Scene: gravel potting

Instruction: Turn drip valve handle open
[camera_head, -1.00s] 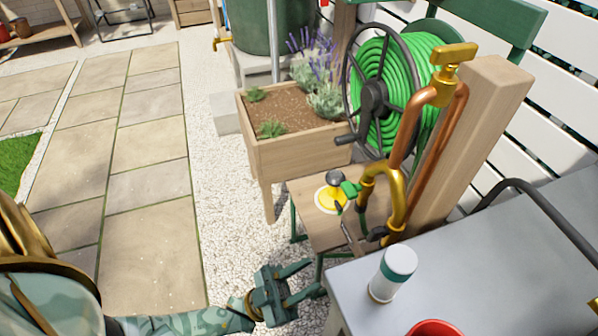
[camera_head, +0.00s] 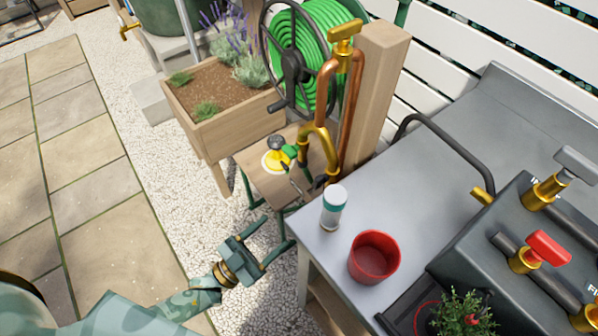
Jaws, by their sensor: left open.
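Two valve handles show at the right on a dark panel (camera_head: 500,250): a red one (camera_head: 547,247) and a grey one (camera_head: 577,164), each on a brass stem. A brass-yellow tap handle (camera_head: 345,30) tops a copper pipe beside the wooden post. Partly cut-off lettering stands by the panel valves; I cannot tell which handle is the drip valve. My left gripper (camera_head: 277,232) is open and empty, over the gravel just left of the grey bench. It is apart from all these handles. My right gripper is not in view.
A leafy plant (camera_head: 462,314) is at the bottom edge. A black curved pipe (camera_head: 450,140) crosses the bench. A green hose reel (camera_head: 305,50) and wooden planter (camera_head: 235,130) stand behind.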

